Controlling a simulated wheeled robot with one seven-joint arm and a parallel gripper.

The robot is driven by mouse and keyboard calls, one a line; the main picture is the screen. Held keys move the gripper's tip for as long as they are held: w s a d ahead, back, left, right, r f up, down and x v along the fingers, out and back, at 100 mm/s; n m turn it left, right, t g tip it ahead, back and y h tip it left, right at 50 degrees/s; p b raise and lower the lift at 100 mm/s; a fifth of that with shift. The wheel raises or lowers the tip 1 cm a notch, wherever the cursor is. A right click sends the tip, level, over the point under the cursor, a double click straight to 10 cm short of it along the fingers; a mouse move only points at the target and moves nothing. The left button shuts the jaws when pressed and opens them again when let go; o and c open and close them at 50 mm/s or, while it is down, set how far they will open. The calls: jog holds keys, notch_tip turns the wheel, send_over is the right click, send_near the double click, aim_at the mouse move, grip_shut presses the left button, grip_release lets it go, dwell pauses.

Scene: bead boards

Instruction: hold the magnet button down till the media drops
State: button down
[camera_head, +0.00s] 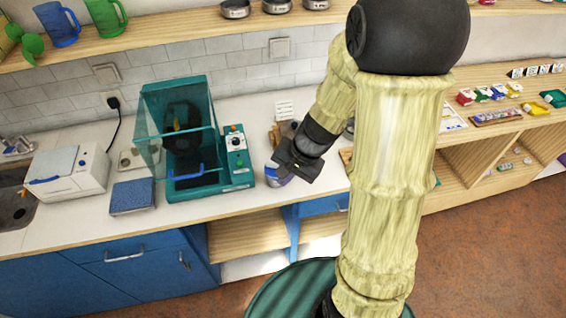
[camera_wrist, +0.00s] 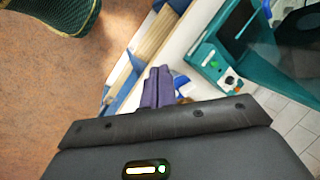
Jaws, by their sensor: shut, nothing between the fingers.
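A teal machine with a clear hood (camera_head: 150,112) stands on the counter. Its control panel (camera_head: 237,155) on the right side has a white plate with a dark knob (camera_head: 236,142) and small coloured buttons. Which of them is the magnet button I cannot tell. The panel (camera_wrist: 207,60) also shows in the wrist view, right of my fingers. My gripper (camera_head: 279,174) is over the counter, right of the panel and apart from it. In the wrist view its purple fingers (camera_wrist: 157,75) are together and empty. The media inside the machine cannot be made out.
A blue pad (camera_head: 132,196) and a white box-shaped device (camera_head: 68,172) stand left of the machine. A small blue and white thing (camera_wrist: 181,81) lies close by my fingers. Shelves with small coloured goods (camera_head: 495,115) are at the right. The counter's front strip is clear.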

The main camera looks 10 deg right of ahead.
jog(key=w+d+f+m+t+y+p, duration=0.1)
jog(key=w+d+m+t, duration=0.1)
jog(key=w+m, duration=0.3)
jog(key=w+d+f+m+t+y+p, duration=0.1)
jog(key=w+d+m+t+p, duration=0.1)
jog(key=w+m, duration=0.4)
jog(key=w+t, duration=0.1)
jog(key=w, duration=0.2)
jog(key=shift+w+f, duration=0.15)
notch_tip(320, 180, down, 7)
jog(key=b, duration=0.4)
jog(key=shift+f+b, duration=0.95)
jog(key=shift+b, duration=0.25)
